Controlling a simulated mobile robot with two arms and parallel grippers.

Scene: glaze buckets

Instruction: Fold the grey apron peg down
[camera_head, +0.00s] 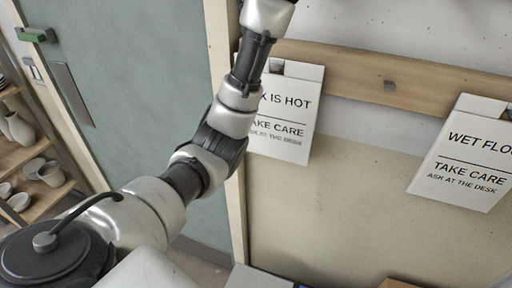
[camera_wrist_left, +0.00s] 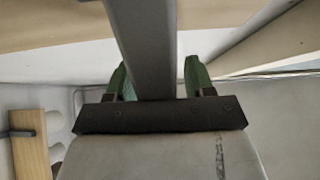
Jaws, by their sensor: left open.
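In the left wrist view a long grey bar (camera_wrist_left: 143,45), which looks like the apron peg, runs from the top edge down between the fingers of my left gripper (camera_wrist_left: 156,78). The green fingertips are apart, one on each side of the bar, with the right one showing a gap to it. The bar's lower end is hidden behind the dark gripper body. In the head view my left arm reaches up past the top edge, so its gripper is out of sight there. My right gripper is in neither view.
A grey-green door (camera_head: 140,70) is behind my arm. Pottery shelves (camera_head: 45,203) stand at left.

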